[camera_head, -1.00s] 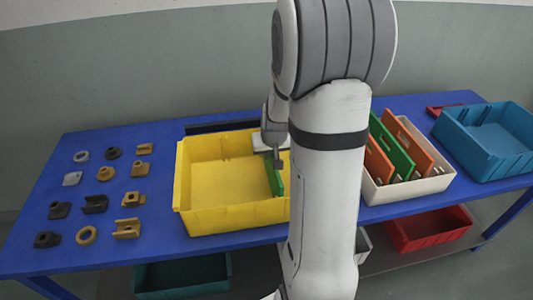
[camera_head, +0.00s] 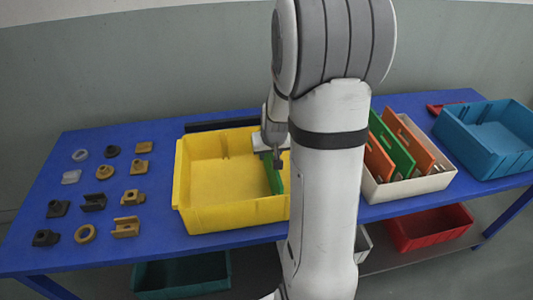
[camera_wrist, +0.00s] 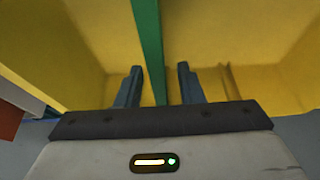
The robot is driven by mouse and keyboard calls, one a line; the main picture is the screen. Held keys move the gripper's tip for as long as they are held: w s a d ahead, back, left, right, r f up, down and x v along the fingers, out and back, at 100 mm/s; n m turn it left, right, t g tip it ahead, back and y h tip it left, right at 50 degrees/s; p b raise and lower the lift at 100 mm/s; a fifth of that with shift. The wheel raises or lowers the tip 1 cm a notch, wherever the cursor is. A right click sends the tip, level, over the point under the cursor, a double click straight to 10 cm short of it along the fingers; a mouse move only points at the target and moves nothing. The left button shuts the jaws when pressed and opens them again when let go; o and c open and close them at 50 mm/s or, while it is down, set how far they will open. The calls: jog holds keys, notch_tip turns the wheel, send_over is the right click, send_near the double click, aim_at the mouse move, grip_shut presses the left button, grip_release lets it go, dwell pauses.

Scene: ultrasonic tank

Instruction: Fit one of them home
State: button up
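A green divider panel (camera_head: 274,179) stands in the right part of the yellow bin (camera_head: 188,205); its lower end is hidden behind my arm. My gripper (camera_head: 272,158) is over the top of this panel. In the wrist view my gripper (camera_wrist: 160,68) has its two fingers apart, one on each side of the green panel (camera_wrist: 150,45), with a gap visible on both sides. It is open and holds nothing. More panels, two orange (camera_head: 414,142) and one green (camera_head: 392,143), stand upright in the white bin (camera_head: 410,188).
Several small brown, black and grey parts (camera_head: 94,202) lie in rows at the left of the blue table (camera_head: 150,255). Red (camera_head: 432,229) and dark green (camera_head: 185,277) bins sit below.

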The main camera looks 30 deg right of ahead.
jog(key=v, duration=0.7)
jog(key=shift+r+p, duration=0.1)
jog(key=shift+p, duration=0.2)
jog(key=shift+s+r, duration=0.2)
jog(key=shift+r, duration=0.05)
jog(key=shift+a+r, duration=0.1)
jog(key=shift+a, duration=0.05)
jog(key=s+a+r+n+p, duration=0.1)
jog(key=s+a+r+p, duration=0.1)
jog(key=s+a+r, duration=0.3)
jog(key=s+a+r+n+g+y+p, duration=0.1)
jog(key=s+a+r+n+p, duration=0.1)
jog(key=s+a+r, duration=0.3)
jog(key=s+a, duration=0.4)
jog(key=s, duration=0.3)
jog(key=shift+a+g, duration=0.2)
jog(key=shift+g, duration=0.1)
